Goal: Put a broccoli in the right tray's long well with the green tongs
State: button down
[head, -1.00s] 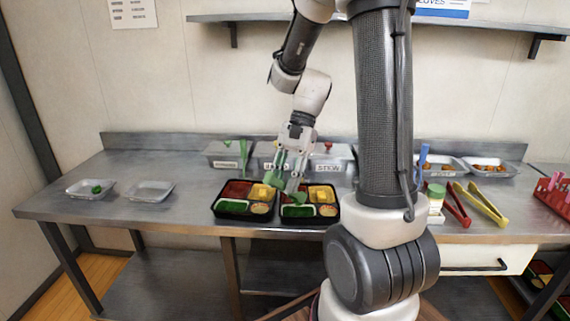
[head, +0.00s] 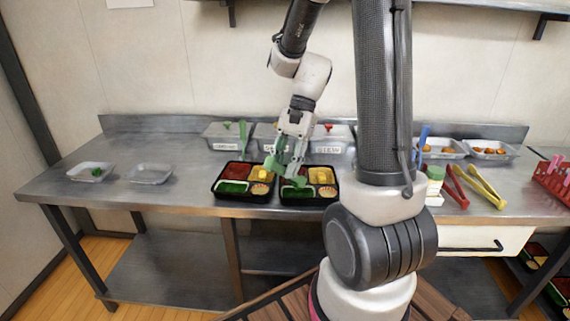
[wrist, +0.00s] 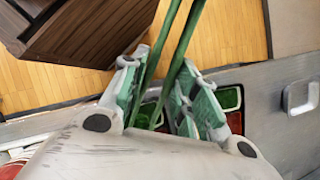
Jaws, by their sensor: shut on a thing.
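My gripper (head: 286,166) is shut on the green tongs (wrist: 178,52), whose two arms run between its fingers in the wrist view. In the head view it is low over the right tray (head: 309,200), a black bento tray, with the tongs' lower part by its left side. That tray's front-left long well shows green, partly hidden; I cannot tell whether this is filling, tong tip or broccoli. A broccoli (head: 97,172) sits in a white dish at the far left. Whether the tongs hold a broccoli is hidden.
The left bento tray (head: 243,198) stands close beside the right one, its wells filled. An empty white dish (head: 149,174) is left of it. Lidded grey bins stand behind the trays. Red tongs (head: 456,187) and yellow tongs (head: 484,190) lie at the right. The counter's left front is clear.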

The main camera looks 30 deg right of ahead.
jog(key=shift+f, duration=1.4)
jog(key=c, duration=1.5)
grip_release()
notch_tip(320, 180, up, 12)
jog(key=shift+r, duration=0.1)
jog(key=shift+c, duration=0.9)
